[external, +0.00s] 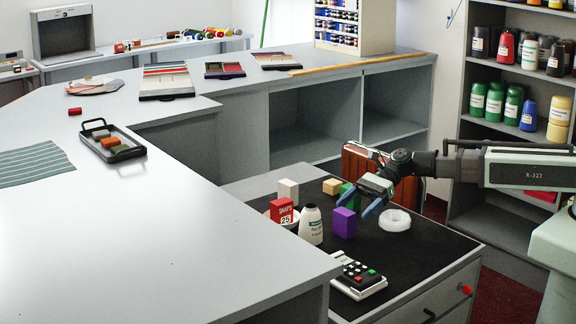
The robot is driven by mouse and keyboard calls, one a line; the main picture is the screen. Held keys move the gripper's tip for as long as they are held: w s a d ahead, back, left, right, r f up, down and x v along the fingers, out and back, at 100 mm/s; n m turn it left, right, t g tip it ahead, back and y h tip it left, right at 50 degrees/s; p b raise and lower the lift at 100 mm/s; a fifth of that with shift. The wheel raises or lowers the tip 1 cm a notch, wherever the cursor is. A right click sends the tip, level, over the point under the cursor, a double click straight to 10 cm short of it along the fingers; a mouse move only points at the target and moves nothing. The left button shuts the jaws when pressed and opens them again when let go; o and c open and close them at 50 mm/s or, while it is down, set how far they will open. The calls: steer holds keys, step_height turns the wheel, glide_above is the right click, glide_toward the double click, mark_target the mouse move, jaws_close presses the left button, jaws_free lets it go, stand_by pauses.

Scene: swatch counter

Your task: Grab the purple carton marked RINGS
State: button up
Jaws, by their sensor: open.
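A purple carton (343,223) stands upright on the black top of the low cabinet. No marking can be read on the faces that show. My gripper (359,203) comes in from the right with its two blue fingers apart and nothing visible between them. The fingers point down and to the left, just above and to the right of the purple carton in the picture. Whether a finger touches the carton cannot be told from this view.
A white bottle (311,225) and red carton (281,211) stand left of the purple one. The black top (420,255) is bare at front right.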

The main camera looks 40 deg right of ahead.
mark_target(344, 219)
steer(key=shift+x, duration=2.75)
steer(key=shift+d+f, duration=0.15)
steer(key=shift+f, duration=0.05)
steer(key=c, duration=1.1)
